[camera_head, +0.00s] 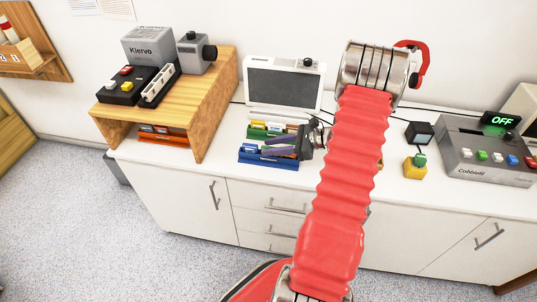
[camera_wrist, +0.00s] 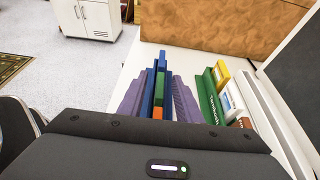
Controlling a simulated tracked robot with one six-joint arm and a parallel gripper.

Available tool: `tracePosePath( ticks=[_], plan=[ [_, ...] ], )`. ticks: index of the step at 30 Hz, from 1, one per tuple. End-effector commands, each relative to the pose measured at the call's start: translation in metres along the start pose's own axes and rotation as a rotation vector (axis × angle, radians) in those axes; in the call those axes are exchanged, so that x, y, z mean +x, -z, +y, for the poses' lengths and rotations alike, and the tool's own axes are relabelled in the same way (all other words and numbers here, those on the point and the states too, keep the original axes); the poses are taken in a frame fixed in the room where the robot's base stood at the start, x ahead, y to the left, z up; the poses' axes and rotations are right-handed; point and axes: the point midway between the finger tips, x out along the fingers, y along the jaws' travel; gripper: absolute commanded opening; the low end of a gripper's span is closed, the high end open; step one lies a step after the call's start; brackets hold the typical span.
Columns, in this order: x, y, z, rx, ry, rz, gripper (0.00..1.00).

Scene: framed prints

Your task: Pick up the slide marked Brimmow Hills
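My gripper (camera_head: 272,147) has two purple ribbed fingers and reaches over the slide racks from the right. In the wrist view the gripper (camera_wrist: 158,84) is open, with its fingers apart on either side of a blue rack (camera_wrist: 160,62). An orange slide (camera_wrist: 158,112) shows between the fingers; whether they touch anything is unclear. A green rack (camera_wrist: 210,100) beside them holds a yellow slide (camera_wrist: 221,73), a white slide (camera_wrist: 231,98) and a brown slide (camera_wrist: 243,122). The blue rack is in front in the head view (camera_head: 268,161). I cannot read Brimmow Hills on any slide.
A white-framed screen (camera_head: 284,82) stands behind the racks. A wooden stand (camera_head: 205,95) with grey devices is to the left, an orange rack (camera_head: 163,138) beneath it. A yellow block with a green button (camera_head: 415,168) and a grey console (camera_head: 485,152) are to the right.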

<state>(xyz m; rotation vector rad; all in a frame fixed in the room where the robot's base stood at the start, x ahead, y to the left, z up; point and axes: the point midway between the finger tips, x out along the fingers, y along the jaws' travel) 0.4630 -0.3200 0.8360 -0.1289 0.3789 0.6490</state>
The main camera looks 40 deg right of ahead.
Motion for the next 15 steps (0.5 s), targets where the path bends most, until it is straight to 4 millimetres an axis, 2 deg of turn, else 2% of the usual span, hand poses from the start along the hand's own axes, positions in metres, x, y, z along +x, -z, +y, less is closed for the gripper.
tracePosePath(
  ticks=[6, 15],
  plan=[
    [-0.0002, -0.0001, -0.0001, 0.0, 0.0, 0.0, 0.31],
    [-0.0003, -0.0002, -0.0001, 0.0, 0.0, 0.0, 0.1]
  ],
)
